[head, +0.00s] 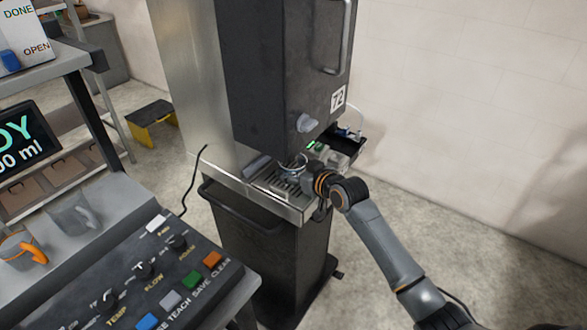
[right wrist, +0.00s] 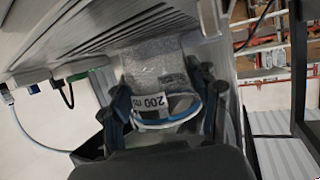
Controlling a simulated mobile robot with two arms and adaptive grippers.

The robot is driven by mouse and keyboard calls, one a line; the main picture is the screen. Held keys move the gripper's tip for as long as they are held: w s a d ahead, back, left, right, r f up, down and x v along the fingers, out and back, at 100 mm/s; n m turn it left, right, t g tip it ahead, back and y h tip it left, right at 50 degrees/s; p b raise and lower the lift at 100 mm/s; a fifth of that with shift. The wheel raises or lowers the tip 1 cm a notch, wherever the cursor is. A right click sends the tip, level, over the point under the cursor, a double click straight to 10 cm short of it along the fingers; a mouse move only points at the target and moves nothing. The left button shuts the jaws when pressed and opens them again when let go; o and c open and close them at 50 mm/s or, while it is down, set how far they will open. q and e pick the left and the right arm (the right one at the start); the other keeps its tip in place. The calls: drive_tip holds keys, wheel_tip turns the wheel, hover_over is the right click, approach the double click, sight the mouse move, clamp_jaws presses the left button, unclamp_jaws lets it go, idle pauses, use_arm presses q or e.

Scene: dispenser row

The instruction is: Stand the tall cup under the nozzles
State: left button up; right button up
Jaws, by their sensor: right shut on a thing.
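The tall cup (right wrist: 155,65) is clear, with a blue band and a label reading 200 in the right wrist view. My right gripper (right wrist: 162,112) is shut around it, a finger on each side. In the head view my right gripper (head: 296,170) is at the dispenser, over the slatted drip tray (head: 265,183) and below the dark upper housing (head: 270,70). The cup is mostly hidden there. I cannot tell whether its base touches the tray. The nozzles are hidden under the housing. My left gripper is not in view.
A control panel (head: 150,285) with knobs and coloured buttons stands at front left. A small side tray (head: 340,148) adjoins the dispenser. The floor at right is clear beyond my arm.

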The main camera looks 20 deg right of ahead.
drive_tip(key=shift+f+b, duration=0.3)
drive_tip(key=shift+f, duration=0.25)
drive_tip(key=o, duration=1)
